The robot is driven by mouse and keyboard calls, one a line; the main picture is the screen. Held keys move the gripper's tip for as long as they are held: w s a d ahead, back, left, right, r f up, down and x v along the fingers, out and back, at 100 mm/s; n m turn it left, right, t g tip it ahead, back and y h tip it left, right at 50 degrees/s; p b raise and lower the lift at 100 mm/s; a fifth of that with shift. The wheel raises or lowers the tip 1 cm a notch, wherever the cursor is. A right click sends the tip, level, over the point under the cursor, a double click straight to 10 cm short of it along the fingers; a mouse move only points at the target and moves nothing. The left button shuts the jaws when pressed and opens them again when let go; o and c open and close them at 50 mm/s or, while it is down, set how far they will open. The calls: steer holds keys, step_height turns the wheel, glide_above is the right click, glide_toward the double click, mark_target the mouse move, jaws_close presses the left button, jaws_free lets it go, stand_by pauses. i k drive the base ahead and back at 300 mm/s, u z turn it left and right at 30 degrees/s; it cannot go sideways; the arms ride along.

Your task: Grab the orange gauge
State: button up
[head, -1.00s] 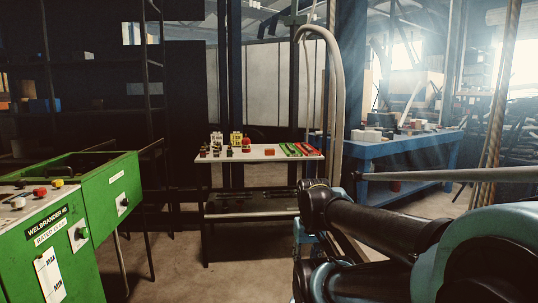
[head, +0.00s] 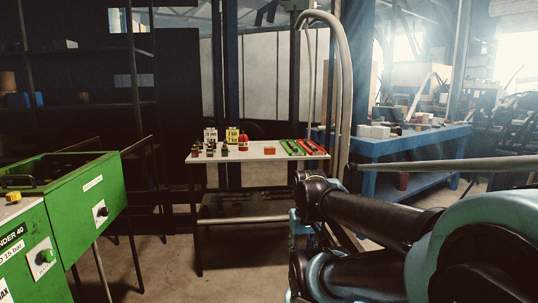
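A white-topped table (head: 305,163) stands ahead with small items on it. An orange-red block (head: 270,150) lies near the middle of its top. A rounded red-orange item (head: 243,141) stands just left of it, by two small yellow and white boxes. Both are too small for me to tell which one is the orange gauge. My arm reaches in from the lower right, with its dark links right of the table front. I cannot make out my gripper's fingers in this view.
A green machine cabinet (head: 80,207) stands at the left. A blue workbench (head: 400,147) with clutter is at the back right. A thick grey hose (head: 343,80) arches down by the table's right end. Bare floor (head: 165,265) lies between cabinet and table.

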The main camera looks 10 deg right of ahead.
mark_target(268, 150)
steer(key=i, duration=1.75)
steer(key=z, duration=0.55)
